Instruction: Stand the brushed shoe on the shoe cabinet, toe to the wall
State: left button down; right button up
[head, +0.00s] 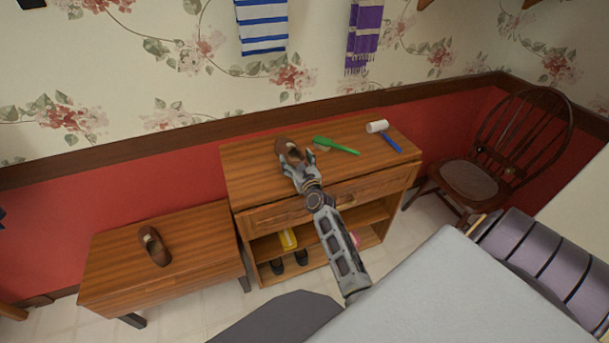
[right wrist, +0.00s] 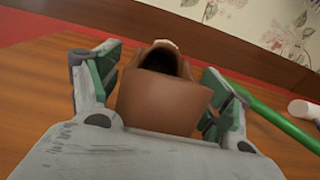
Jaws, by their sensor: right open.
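A brown shoe (head: 284,145) stands upright on top of the wooden shoe cabinet (head: 248,177), its far end toward the wall. In the right wrist view, the shoe's heel (right wrist: 165,100) faces me, with the dark opening beyond it. My right gripper (head: 297,163) is open, its fingers on either side of the shoe's heel; a gap shows in the right wrist view (right wrist: 160,85). Whether a finger touches the shoe is unclear. The other brown shoe (head: 154,247) is on the low wooden bench (head: 200,250) at left. My left gripper is out of view.
A green brush (head: 335,146) and a white-headed tool with a blue handle (head: 384,134) lie right of the shoe on the cabinet top. The open shelf holds dark shoes (head: 290,262) and a yellow item (head: 288,239). A wooden chair (head: 480,180) stands right.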

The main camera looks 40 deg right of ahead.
jog(key=shift+s+a, duration=0.15)
jog(key=shift+s, duration=0.4)
jog(key=shift+p+v, duration=0.3)
jog(key=shift+v, duration=0.8)
jog(key=shift+s+a, duration=0.1)
jog(key=shift+s, duration=0.25)
jog(key=shift+s+a, duration=0.15)
jog(key=shift+s, duration=0.55)
jog(key=shift+v, duration=1)
jog(key=shift+s+a, duration=0.1)
jog(key=shift+s, duration=0.25)
jog(key=shift+s+a, duration=0.15)
jog(key=shift+s, duration=0.5)
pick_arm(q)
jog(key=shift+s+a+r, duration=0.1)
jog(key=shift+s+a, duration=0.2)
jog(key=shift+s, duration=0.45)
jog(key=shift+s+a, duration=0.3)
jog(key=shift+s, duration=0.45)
pick_arm(e)
jog(key=shift+v, duration=1.15)
